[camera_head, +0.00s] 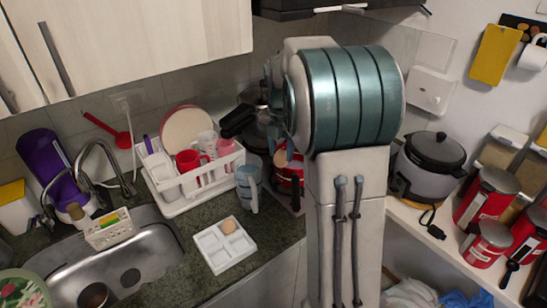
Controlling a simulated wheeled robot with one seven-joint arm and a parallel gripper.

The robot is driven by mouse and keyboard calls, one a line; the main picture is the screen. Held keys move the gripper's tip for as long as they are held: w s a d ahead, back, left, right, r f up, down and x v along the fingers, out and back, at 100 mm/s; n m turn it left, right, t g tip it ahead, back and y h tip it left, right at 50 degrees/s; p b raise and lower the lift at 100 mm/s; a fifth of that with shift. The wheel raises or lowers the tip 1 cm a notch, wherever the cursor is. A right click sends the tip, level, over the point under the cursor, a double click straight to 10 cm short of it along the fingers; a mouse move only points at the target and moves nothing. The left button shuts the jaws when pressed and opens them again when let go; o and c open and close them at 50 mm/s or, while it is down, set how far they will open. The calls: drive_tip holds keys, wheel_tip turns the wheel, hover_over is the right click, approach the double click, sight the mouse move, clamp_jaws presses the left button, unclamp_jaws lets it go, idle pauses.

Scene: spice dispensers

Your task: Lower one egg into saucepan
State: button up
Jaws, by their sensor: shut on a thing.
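One tan egg (228,226) sits in a far compartment of a white divided tray (222,258) on the dark counter. The tray's other compartments look empty. My arm's large teal and white links fill the middle of the view and cover much of the area behind them. My gripper cannot be made out, so what it holds is hidden. A red vessel with dark parts (288,180) shows partly at the left edge of my arm; I cannot tell whether it is the saucepan.
A white dish rack (177,205) with a red mug and plates stands behind the tray. A grey-blue cup (249,189) stands beside it. The sink (155,258) is at left. A lidded cooker (428,165) and red canisters (484,196) stand at right.

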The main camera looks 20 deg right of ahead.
drive_tip(key=w+d+p, duration=0.4)
drive_tip(key=w+d, duration=0.5)
drive_tip(key=w, duration=0.2)
drive_tip(key=shift+d, duration=0.4)
drive_tip(key=shift+w+f, duration=0.1)
drive_tip(key=shift+f, duration=0.05)
wheel_tip(320, 180, down, 10)
drive_tip(key=b, duration=0.5)
idle(1.3)
drive_tip(key=shift+f+b, duration=1.75)
drive_tip(key=shift+f, duration=0.65)
idle(1.7)
